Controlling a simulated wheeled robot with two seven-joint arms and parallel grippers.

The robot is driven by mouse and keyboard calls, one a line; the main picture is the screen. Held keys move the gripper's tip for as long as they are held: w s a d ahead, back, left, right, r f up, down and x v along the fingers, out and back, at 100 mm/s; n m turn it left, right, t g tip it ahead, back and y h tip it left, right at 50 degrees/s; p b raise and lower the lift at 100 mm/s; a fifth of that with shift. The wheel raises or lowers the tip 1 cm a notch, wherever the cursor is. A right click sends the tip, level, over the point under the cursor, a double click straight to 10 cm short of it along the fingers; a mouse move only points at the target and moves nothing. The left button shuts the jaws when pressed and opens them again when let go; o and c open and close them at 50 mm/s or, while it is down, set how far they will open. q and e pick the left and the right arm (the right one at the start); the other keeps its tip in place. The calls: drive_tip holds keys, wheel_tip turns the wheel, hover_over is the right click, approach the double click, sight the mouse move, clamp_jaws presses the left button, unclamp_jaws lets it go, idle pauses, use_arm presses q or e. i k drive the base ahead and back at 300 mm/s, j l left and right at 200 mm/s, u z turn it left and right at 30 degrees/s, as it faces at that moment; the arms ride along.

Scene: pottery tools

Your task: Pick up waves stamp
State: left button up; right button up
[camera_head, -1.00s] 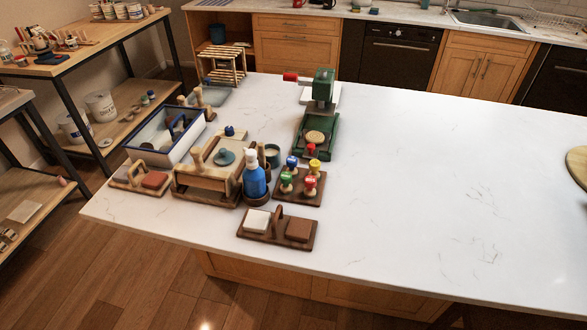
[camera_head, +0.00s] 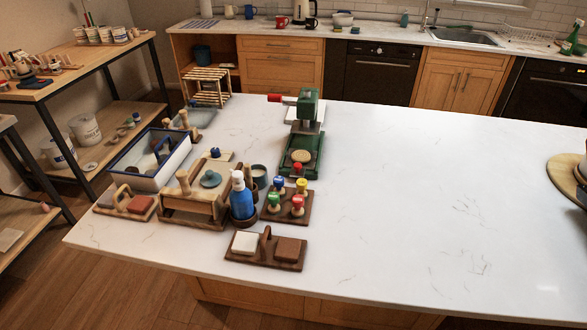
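Several small stamps with coloured knobs stand on a wooden stamp holder (camera_head: 305,213) on the white table. I see a blue-topped stamp (camera_head: 278,183), a yellow-topped stamp (camera_head: 302,186), a green-topped stamp (camera_head: 274,201) and a red-topped stamp (camera_head: 297,203). The marks on them are too small to read, so I cannot tell which is the waves stamp. Neither of my grippers is in view.
A blue bottle (camera_head: 242,200) stands just left of the stamps. A wooden tray with two blocks (camera_head: 265,262) lies in front. A green press (camera_head: 302,150) stands behind. The right half of the white table (camera_head: 430,210) is mostly clear.

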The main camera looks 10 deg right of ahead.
sight(273, 199)
drive_tip(key=i+j+z, duration=0.1)
drive_tip(key=j+z, duration=0.65)
drive_tip(key=i+j, duration=0.05)
drive_tip(key=j, duration=0.05)
